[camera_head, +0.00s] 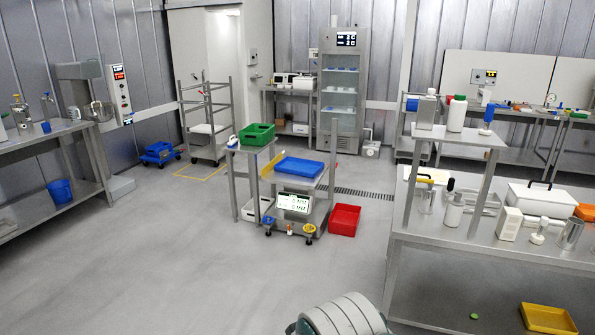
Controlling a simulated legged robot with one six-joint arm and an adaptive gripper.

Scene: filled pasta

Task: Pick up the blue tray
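A blue tray (299,167) lies flat on top of a small steel cart (322,183) near the middle of the room. It looks shallow and empty, and a yellow item (274,165) lies along its left side. Below the tray, the cart carries a lit display panel (294,202).
A green crate (257,134) stands on a stand left of the tray. A red bin (344,220) is on the floor right of the cart. A long steel bench (490,245) with bottles and boxes fills the right side. The floor (180,265) at front left is clear.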

